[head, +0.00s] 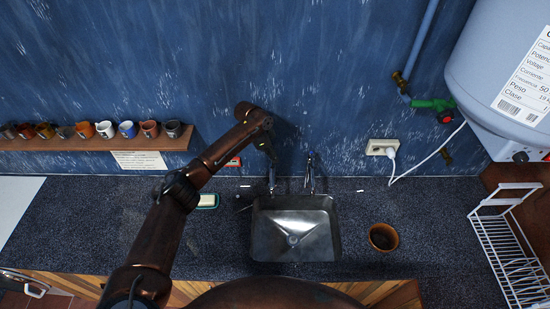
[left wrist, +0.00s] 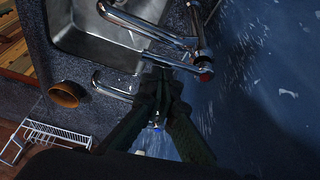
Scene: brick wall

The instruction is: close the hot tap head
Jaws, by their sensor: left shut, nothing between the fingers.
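The hot tap, with a red mark, stands at the left rear of the steel sink (head: 265,240). Its chrome lever head (left wrist: 180,63) shows in the left wrist view, beside its spout (left wrist: 135,22). My left gripper (head: 270,158) is shut and empty, pointing down just above this tap. In the left wrist view its fingertips (left wrist: 160,82) are close beside the lever; I cannot tell whether they touch. The second tap (head: 312,172) stands to the right; its spout (left wrist: 112,85) shows, while the gripper partly hides its blue-marked body. My right gripper is not in view.
A brown bowl (head: 383,237) is right of the sink, and a white dish rack (head: 510,245) farther right. A sponge dish (head: 208,201) lies left of the sink. A shelf (head: 90,144) with several mugs and a socket (head: 381,147) are on the blue wall.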

